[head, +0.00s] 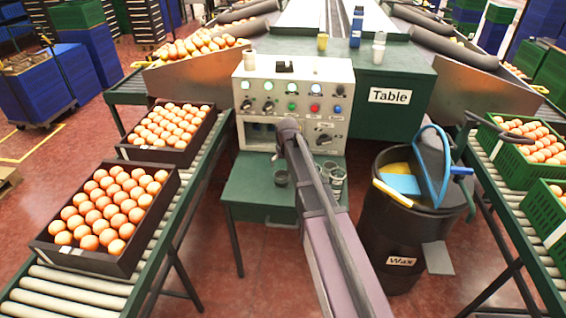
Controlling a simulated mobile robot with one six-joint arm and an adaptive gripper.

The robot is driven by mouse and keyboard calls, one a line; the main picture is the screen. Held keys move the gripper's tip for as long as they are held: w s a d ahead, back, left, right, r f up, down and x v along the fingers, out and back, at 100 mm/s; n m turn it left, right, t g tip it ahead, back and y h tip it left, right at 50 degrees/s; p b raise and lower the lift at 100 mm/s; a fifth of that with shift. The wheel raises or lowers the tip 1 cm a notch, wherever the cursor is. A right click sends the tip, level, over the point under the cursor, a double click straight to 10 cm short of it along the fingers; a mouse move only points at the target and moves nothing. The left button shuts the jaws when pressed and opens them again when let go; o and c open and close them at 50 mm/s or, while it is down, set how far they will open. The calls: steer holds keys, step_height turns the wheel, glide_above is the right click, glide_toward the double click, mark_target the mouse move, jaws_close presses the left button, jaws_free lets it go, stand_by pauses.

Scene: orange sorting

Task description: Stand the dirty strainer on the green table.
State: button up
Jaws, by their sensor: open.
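Several small grey cup-like vessels stand on the low green shelf (252,197) below the control panel. I cannot tell which, if any, is the dirty strainer. The green table (415,75), with a white "Table" sign on its front, stands behind and to the right. My arm reaches from the bottom edge up to the panel.
The control panel (300,67) with knobs stands directly ahead. A black "Wax" bin (400,235) with blue and yellow items on top is right of my arm. The green table's front right is clear.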

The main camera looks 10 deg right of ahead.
steer(key=shift+p+v, duration=0.65)
steer(key=shift+v, duration=0.35)
steer(key=s+g, duration=0.3)
steer(key=s, duration=2.3)
steer(key=shift+s+d+f+m, duration=0.2)
steer(key=shift+s+f+m, duration=0.15)
steer(key=shift+s+m, duration=0.05)
